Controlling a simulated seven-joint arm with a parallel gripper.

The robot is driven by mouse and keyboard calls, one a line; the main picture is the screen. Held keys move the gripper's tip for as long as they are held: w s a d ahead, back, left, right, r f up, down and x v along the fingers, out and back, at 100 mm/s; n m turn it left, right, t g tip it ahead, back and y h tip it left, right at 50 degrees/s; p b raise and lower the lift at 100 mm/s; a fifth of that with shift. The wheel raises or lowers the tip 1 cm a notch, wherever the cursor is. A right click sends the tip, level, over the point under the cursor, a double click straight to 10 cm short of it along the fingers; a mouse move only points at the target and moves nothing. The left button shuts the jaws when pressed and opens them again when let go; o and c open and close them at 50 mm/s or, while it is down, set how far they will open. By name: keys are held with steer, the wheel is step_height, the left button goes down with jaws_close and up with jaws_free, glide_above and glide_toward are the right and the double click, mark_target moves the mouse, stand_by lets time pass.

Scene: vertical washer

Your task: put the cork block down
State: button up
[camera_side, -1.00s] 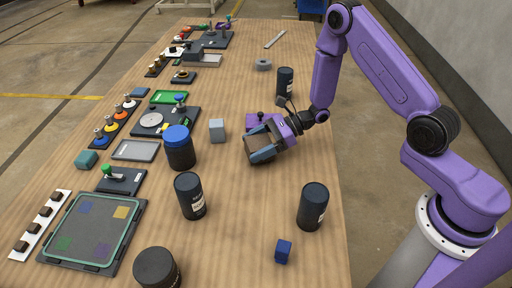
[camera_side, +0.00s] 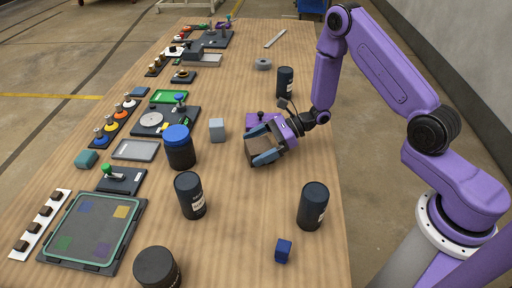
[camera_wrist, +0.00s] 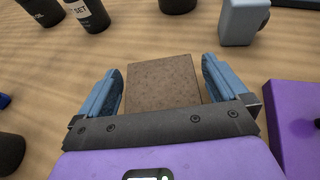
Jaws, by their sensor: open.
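The cork block (camera_wrist: 162,84) is a brown, flat-faced block between the two blue fingers of my gripper (camera_wrist: 163,90) in the wrist view. Narrow gaps show between the block's sides and the fingers, so the jaws are open around it. In the side view the block (camera_side: 258,151) shows between the fingers of my gripper (camera_side: 264,148), low over the right middle of the wooden table (camera_side: 235,225). The block's underside is hidden, and I cannot tell for certain whether it rests flat on the table.
A grey block (camera_side: 217,130) and a blue-lidded jar (camera_side: 179,152) stand left of my gripper. Dark jars stand nearer the camera (camera_side: 190,196) (camera_side: 312,207), with a small blue cube (camera_side: 283,251). Another dark jar (camera_side: 285,82) is behind. Bare table lies between them.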

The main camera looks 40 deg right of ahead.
steer(key=v, duration=1.1)
steer(key=shift+s+d+r, duration=0.1)
steer(key=shift+s+d, duration=0.05)
steer(key=shift+d, duration=0.05)
steer(key=s+a+r+n+g+h, duration=0.25)
steer(key=s+a+n+g, duration=0.2)
steer(key=s+n, duration=0.25)
steer(key=s+a+r+n+g+h, duration=0.1)
steer(key=s+a+r+n+g, duration=0.3)
steer(key=s+n+g, duration=0.3)
steer(key=s+d+r+n+t+h, duration=0.3)
steer(key=s+n, duration=0.4)
steer(key=n, duration=0.3)
steer(key=s+d+r+n+t+h, duration=0.2)
steer(key=s+n+h, duration=0.3)
steer(key=n, duration=0.6)
steer(key=shift+s+d+r+t+h, duration=0.35)
steer(key=shift+s+d+t, duration=0.3)
steer(key=shift+s+t, duration=0.3)
